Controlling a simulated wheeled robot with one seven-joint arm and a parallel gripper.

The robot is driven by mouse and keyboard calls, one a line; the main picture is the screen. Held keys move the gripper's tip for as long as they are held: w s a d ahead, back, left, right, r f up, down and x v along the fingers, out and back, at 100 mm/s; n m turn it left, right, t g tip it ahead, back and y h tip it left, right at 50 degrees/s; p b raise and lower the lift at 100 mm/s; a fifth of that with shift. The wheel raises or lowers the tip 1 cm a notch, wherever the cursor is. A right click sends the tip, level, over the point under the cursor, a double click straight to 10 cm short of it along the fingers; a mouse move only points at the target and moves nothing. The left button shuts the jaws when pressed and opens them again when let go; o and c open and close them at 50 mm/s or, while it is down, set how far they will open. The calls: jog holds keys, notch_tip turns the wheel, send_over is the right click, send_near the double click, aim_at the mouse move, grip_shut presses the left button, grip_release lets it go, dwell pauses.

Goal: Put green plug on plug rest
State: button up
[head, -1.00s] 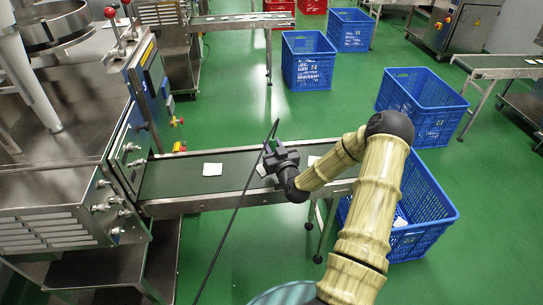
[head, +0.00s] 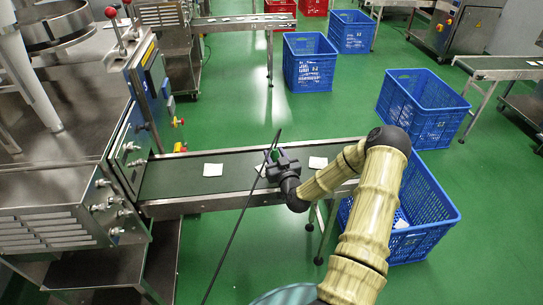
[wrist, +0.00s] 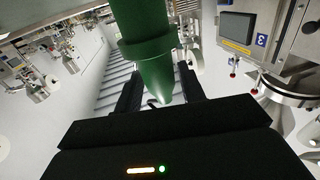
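The green plug (wrist: 147,45) fills the top middle of the wrist view, with a wide collar and a tapered end. I cannot make out the plug rest in either view.
The conveyor belt (head: 170,178) carries white teabag packets (head: 213,170), (head: 318,163). A steel packing machine (head: 130,150) stands at its left end. A blue crate (head: 435,222) is at the right end. A thin black rod or cable (head: 240,215) crosses the view by my gripper.

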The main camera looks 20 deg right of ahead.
jog(key=shift+o, duration=0.7)
jog(key=shift+a, duration=0.25)
jog(key=shift+r, duration=0.2)
jog(key=s, duration=1.2)
jog(key=shift+a, duration=0.3)
jog(key=shift+w+a+f, duration=0.1)
jog(key=shift+a, duration=0.1)
